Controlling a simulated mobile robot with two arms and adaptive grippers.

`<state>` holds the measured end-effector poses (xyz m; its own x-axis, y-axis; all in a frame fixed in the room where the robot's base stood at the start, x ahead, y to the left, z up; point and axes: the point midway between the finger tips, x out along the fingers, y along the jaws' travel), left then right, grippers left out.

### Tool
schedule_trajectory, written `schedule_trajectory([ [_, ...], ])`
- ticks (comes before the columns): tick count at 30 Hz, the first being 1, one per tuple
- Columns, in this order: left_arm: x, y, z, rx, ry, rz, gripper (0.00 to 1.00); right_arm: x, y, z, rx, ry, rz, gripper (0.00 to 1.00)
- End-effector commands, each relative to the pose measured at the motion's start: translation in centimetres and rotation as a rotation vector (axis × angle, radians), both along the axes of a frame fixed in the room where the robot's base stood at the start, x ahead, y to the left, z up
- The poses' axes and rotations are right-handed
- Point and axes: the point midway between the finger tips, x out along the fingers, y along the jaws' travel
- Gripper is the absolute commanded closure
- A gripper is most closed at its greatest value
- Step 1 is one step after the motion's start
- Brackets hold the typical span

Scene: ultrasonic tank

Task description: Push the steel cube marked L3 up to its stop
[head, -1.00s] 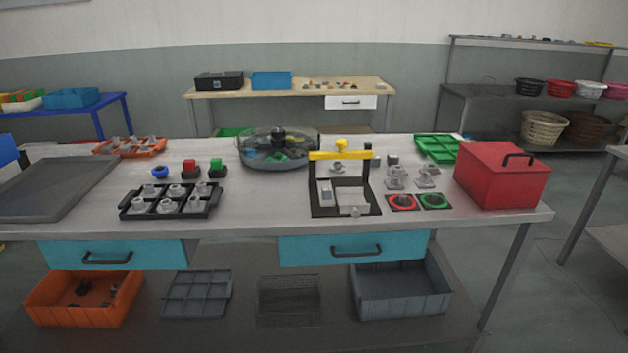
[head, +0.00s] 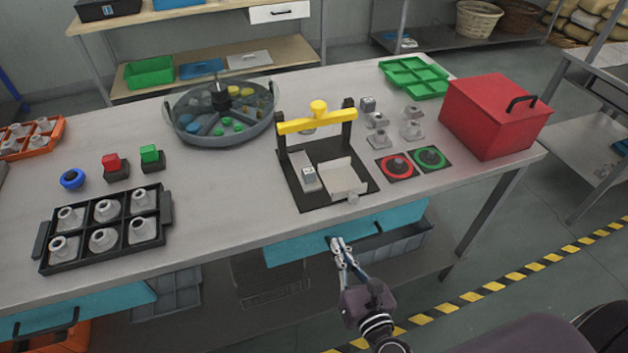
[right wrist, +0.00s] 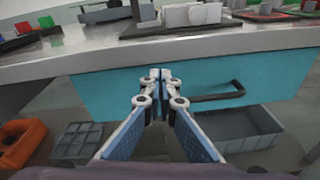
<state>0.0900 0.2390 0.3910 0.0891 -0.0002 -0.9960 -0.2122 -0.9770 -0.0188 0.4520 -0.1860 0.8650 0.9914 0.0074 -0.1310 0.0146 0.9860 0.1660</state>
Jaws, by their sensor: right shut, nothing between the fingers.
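A small steel cube (head: 309,173) with a dark mark on it stands in the left part of a black fixture (head: 318,203), beside a pale plate (head: 343,178). The mark is too small to read. A yellow bar (head: 317,122) spans the fixture's posts behind the cube. A second steel cube (head: 367,104) stands on the table behind the fixture. My right gripper (head: 338,243) is shut and empty, in front of the table's edge by the blue drawer and apart from the fixture. In the right wrist view its fingertips (right wrist: 160,76) meet before the drawer front.
The drawer handle (right wrist: 220,92) sticks out right of my fingertips. Red (head: 397,166) and green (head: 431,158) ring pads lie right of the fixture, near a red box (head: 495,115). A black tray of steel parts (head: 104,228) stands left. Bare tabletop (head: 225,195) lies between.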

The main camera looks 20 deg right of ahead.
Motion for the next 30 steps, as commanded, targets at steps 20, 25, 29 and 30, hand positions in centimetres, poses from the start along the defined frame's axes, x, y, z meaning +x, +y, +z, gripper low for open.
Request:
schedule_trajectory([
  [20,0.2,-0.5,3.5,-0.007,-0.004,-0.002,0.60,7.8,1.4,7.0,-0.168,-0.137,0.037,1.00],
  [25,0.3,-0.4,4.2,-0.005,-0.005,0.000,0.60,11.0,1.5,6.9,-0.167,-0.135,0.037,1.00],
  [29,0.3,-0.3,4.6,-0.004,-0.004,0.000,0.60,12.7,1.6,6.7,-0.166,-0.134,0.038,1.00],
  [30,0.2,-0.3,4.7,-0.004,-0.004,0.001,0.60,13.1,1.6,6.7,-0.166,-0.134,0.038,1.00],
])
